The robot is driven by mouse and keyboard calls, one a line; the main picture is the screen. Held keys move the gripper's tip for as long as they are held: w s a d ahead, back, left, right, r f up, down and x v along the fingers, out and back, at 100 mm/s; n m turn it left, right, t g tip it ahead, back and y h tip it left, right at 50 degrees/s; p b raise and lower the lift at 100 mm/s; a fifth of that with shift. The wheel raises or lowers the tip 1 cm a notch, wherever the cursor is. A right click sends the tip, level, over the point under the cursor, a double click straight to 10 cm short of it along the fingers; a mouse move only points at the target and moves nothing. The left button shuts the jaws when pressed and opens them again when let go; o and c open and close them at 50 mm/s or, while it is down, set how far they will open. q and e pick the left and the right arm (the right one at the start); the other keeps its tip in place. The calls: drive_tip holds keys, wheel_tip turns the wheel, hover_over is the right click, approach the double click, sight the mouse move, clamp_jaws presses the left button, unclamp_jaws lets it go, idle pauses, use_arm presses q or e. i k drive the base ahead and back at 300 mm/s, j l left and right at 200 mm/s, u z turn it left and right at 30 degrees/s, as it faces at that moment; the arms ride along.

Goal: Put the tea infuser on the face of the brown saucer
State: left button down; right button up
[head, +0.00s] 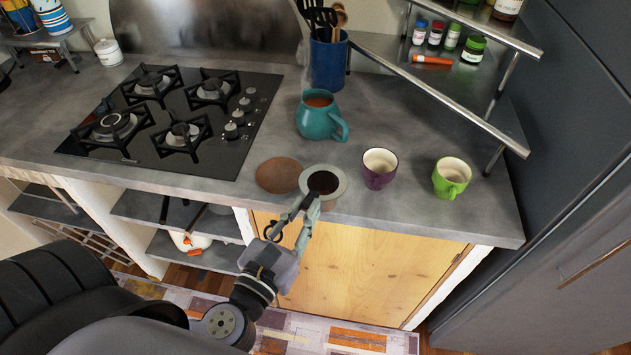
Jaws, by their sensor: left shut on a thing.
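The brown saucer (275,175) lies on the grey counter near its front edge, and its face looks empty. The tea infuser (337,178) has a pale wide rim and a dark inside. It is just right of the saucer, and its left rim meets or slightly covers the saucer's right edge in the picture. My left gripper (311,203) reaches up from the front and is shut on the near side of the infuser. I cannot tell whether the infuser touches the counter or is held above it. My right gripper is not in view.
A teal pitcher (318,121) stands behind the infuser. A purple cup (379,170) and a green cup (451,178) stand to the right. A black gas hob (180,112) fills the left. A slanted shelf edge (440,95) hangs at the back right.

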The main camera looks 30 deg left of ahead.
sight(279, 179)
drive_tip(key=l+u, duration=0.45)
drive_tip(key=l, duration=0.15)
drive_tip(key=l+u, duration=0.55)
drive_tip(key=u, duration=0.2)
drive_tip(key=k, duration=0.05)
